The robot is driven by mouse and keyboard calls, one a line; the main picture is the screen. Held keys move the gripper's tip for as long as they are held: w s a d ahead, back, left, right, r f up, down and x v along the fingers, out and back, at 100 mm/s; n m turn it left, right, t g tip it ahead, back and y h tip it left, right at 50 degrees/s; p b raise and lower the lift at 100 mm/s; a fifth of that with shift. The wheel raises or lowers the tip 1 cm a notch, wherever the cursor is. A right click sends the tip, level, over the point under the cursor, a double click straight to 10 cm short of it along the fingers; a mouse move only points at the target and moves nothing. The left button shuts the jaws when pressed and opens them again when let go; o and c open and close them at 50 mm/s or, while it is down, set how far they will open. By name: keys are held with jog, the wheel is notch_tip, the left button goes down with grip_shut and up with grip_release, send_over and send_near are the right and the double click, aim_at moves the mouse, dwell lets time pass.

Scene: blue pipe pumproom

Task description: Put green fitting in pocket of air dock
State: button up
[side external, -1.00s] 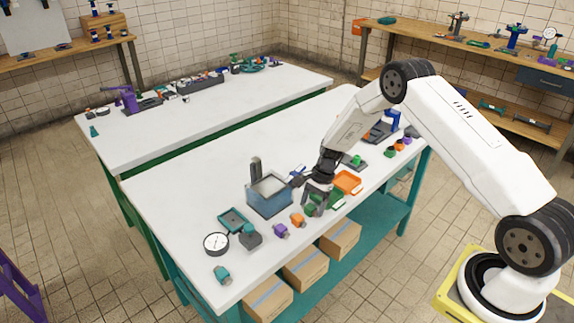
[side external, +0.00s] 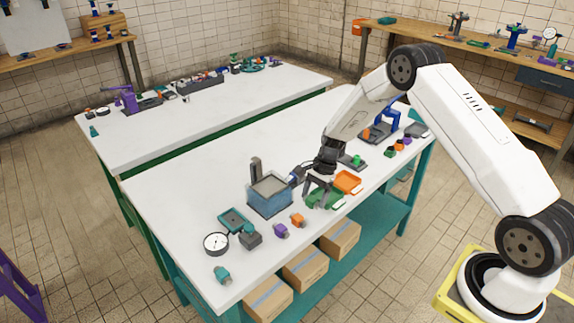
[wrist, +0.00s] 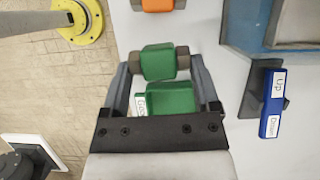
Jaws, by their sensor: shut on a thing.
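The green fitting (wrist: 158,62), a green block with brownish-grey ends, is gripped crosswise between the fingertips of my gripper (wrist: 159,63) in the wrist view. In the side view my gripper (side external: 318,188) is above the table beside a green tray (side external: 325,201); the fitting is hard to make out there. The green tray (wrist: 172,97) also shows below the fitting in the wrist view, with a partly hidden white label. A blue box with a grey top (side external: 270,195) stands left of my gripper. I cannot tell for certain which fixture is the air dock.
An orange tray (side external: 347,182) lies right of the green one. Orange (side external: 298,220) and purple (side external: 281,231) fittings sit near the front edge. A blue lever marked Up and Down (wrist: 272,103) is beside the blue box.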

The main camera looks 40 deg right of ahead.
jog(key=s+a+r, duration=0.2)
jog(key=s+r, duration=0.7)
jog(key=s, duration=0.4)
jog(key=shift+s+r, duration=0.2)
dwell(0.4)
jog(key=w+a+r+m+t, duration=0.1)
jog(key=w+a+m, duration=0.4)
jog(key=w+a, duration=0.7)
jog(key=a+t, duration=0.1)
jog(key=a, duration=0.2)
jog(key=shift+w+r, duration=0.2)
jog(key=shift+w, duration=0.1)
